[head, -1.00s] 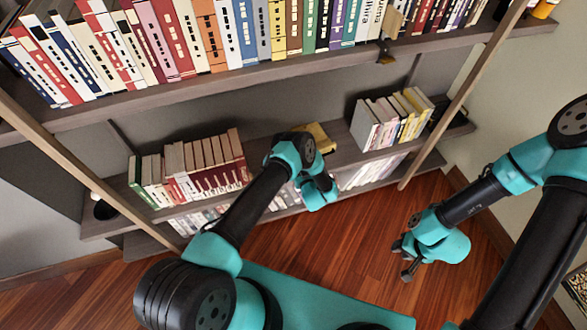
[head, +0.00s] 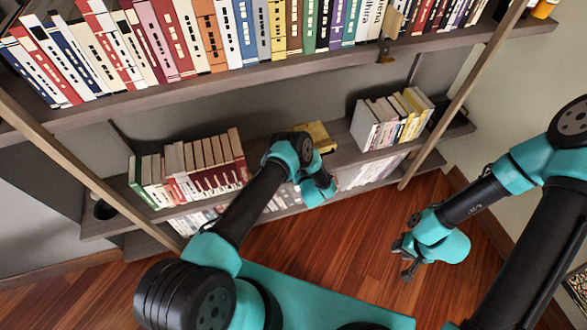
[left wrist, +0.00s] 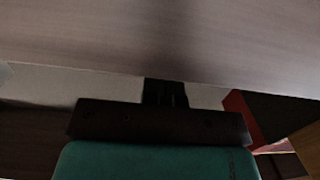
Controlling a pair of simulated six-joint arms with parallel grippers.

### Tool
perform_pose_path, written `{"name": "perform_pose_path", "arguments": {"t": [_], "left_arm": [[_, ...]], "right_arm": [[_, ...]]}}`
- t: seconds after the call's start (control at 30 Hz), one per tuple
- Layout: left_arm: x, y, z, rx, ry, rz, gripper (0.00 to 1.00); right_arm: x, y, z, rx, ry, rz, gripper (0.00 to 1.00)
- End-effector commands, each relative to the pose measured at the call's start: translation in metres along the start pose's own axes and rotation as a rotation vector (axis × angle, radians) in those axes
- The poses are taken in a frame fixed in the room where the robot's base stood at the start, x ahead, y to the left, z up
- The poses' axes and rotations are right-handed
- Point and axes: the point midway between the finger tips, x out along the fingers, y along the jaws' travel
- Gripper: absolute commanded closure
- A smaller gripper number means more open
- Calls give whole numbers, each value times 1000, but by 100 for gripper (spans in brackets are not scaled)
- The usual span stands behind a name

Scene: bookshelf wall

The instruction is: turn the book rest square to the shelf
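A yellow-brown object (head: 321,136), which looks like the book rest, lies on the middle shelf (head: 343,153) in the gap between two book groups. My left arm's wrist covers part of it, so its full outline and angle are hard to read. My left gripper is hidden behind its own arm in the head view. In the left wrist view its dark fingers (left wrist: 166,93) show small and dim against the shelf, and their opening is unclear. A tan surface shows at that view's lower right corner. My right gripper (head: 404,258) hangs over the floor with its fingers apart and empty.
Books with red and pale spines (head: 205,165) stand left of the gap, and grey and yellow books (head: 392,117) stand right of it. The upper shelf (head: 250,77) overhangs, full of books. A dark cup (head: 104,209) stands at the left end. The wood floor (head: 340,240) is clear.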

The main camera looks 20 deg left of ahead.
Motion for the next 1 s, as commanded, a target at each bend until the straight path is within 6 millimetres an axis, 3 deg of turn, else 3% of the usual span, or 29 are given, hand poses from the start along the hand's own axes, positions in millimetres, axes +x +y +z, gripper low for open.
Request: {"name": "perform_pose_path", "arguments": {"t": [0.47, 1.0], "left_arm": [[0, 0, 0, 0, 0, 0, 100], [-31, 0, 3, 0, -1, 1, 100]], "right_arm": [[0, 0, 0, 0, 0, 0, 66], [0, 0, 0, 0, 0, 0, 66]]}}
